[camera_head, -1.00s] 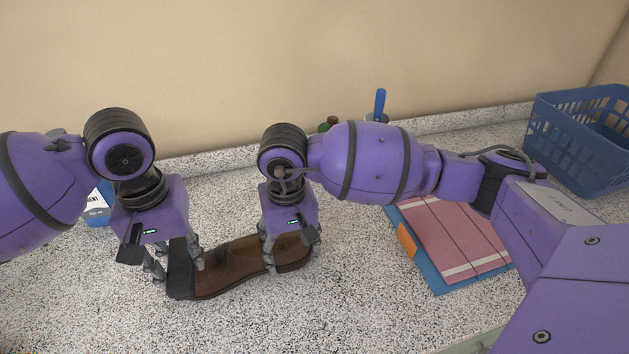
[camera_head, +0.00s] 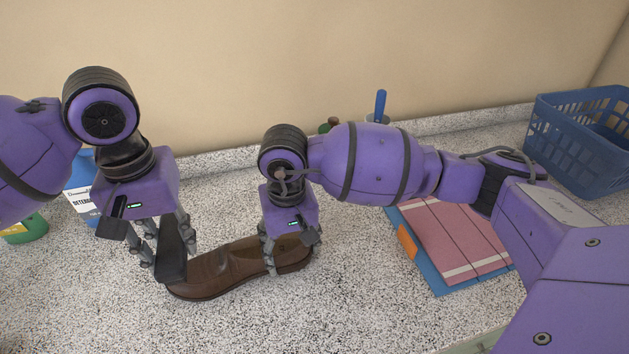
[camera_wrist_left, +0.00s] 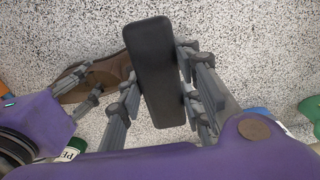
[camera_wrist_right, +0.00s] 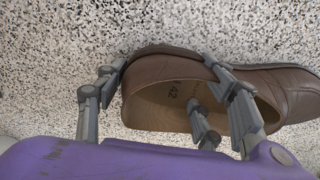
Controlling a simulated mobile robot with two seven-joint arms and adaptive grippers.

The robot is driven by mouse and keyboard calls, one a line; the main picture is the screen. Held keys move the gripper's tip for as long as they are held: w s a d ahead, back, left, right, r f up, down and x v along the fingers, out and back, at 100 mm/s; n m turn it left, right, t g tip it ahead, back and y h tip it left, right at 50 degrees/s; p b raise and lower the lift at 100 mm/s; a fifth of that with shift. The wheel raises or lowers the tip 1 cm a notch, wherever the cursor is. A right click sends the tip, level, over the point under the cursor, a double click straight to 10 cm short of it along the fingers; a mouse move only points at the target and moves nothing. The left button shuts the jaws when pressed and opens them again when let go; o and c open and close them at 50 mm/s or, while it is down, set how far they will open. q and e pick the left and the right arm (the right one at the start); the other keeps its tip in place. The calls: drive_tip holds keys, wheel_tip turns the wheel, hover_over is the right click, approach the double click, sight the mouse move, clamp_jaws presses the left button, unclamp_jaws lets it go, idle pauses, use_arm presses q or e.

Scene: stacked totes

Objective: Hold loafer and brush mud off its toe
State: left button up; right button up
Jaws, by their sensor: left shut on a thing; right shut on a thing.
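A brown loafer (camera_head: 220,268) lies on the speckled counter, toe to the left, its opening to the right. My right gripper (camera_head: 284,262) is shut on the loafer's heel end; the right wrist view shows its fingers on the side walls of the loafer (camera_wrist_right: 160,85). My left gripper (camera_head: 165,250) is shut on a black brush (camera_head: 171,252) and holds it raised just beside the toe, at its left. In the left wrist view the dark back of the brush (camera_wrist_left: 155,70) shows between the fingers. Its bristles are hidden, and I cannot make out mud on the toe.
A blue-and-white detergent bottle (camera_head: 82,195) and a green container (camera_head: 24,228) stand at the left. A blue basket (camera_head: 580,140) stands at the back right. A pink striped cloth (camera_head: 450,235) lies on a blue board. The counter in front of the loafer is clear.

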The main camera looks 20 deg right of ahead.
drive_tip(key=shift+w+r, duration=0.1)
drive_tip(key=o, duration=1.6)
wheel_tip(320, 180, up, 12)
drive_tip(key=shift+f, duration=0.1)
